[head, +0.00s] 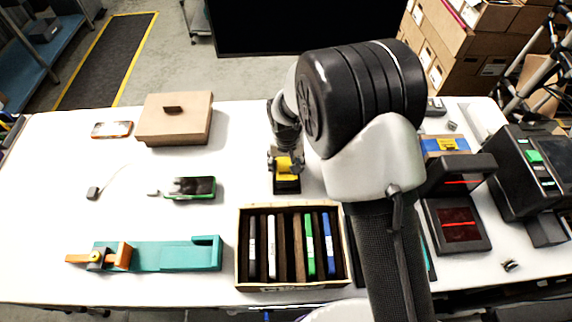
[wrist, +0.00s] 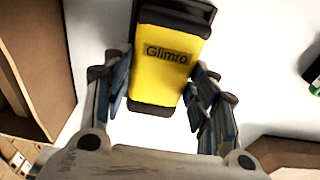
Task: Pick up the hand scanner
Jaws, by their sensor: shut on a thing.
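The hand scanner (head: 284,164) is yellow and black and stands on the white table near the middle, beyond the carton of files. In the wrist view the yellow scanner body (wrist: 163,75) carries a dark label reading "Glimro" and has black ends. My gripper (head: 285,152) reaches down over it, partly hidden by my own arm in the head view. In the wrist view my gripper's fingers (wrist: 164,88) lie along both sides of the scanner, shut on it. I cannot tell whether the scanner is clear of the table.
A carton of files (head: 241,262) stands in front. A brown box (head: 175,119), a green-edged phone-like device (head: 190,188) and a teal fixture (head: 170,256) are at left. A black device with red lines (head: 459,225) and a dark machine (head: 530,170) stand at right.

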